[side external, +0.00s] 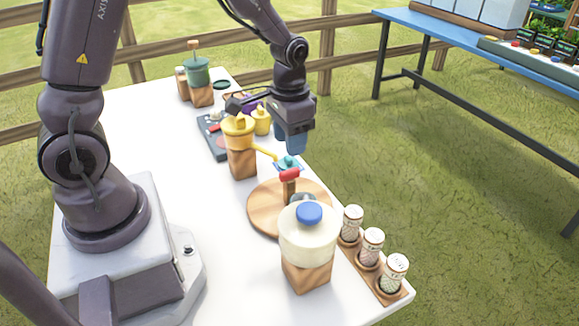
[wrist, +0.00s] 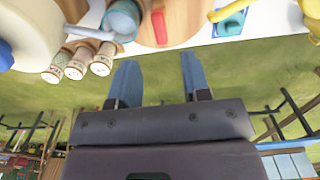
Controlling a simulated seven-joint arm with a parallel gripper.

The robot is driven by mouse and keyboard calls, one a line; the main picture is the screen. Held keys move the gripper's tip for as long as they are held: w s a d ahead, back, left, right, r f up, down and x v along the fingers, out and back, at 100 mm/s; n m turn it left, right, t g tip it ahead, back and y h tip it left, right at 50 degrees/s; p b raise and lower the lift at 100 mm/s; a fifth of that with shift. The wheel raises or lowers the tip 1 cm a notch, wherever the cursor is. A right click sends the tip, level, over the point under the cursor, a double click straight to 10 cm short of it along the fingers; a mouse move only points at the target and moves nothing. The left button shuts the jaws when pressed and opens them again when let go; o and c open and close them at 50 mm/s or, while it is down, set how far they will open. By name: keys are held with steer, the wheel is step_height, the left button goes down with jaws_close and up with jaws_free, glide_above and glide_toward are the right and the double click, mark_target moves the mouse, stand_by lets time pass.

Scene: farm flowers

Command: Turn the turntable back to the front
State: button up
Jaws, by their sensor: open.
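The turntable (side external: 262,210) is a round wooden disc on the white table, also at the top of the wrist view (wrist: 195,20). A wooden post with a red piece (side external: 289,175) stands on or beside the disc; the red piece also shows in the wrist view (wrist: 159,27). A teal cup-like item (wrist: 122,20) is beside it in the wrist view. A cream pot with a blue knob (side external: 308,238) hides the disc's near part. My gripper (side external: 292,145) has blue fingers apart, empty, above the table's far edge beyond the disc; the fingers also show in the wrist view (wrist: 160,80).
Several items crowd the table: a yellow watering can (side external: 239,132) on a wooden block, a green pot (side external: 197,75), and three patterned shakers (side external: 372,245) in a wooden rack at the right edge. A small blue square (wrist: 230,22) lies near the disc. Grass is beyond the table.

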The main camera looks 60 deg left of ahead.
mark_target(290, 170)
step_height(290, 170, down, 8)
steer(key=shift+r, duration=0.25)
jaws_close()
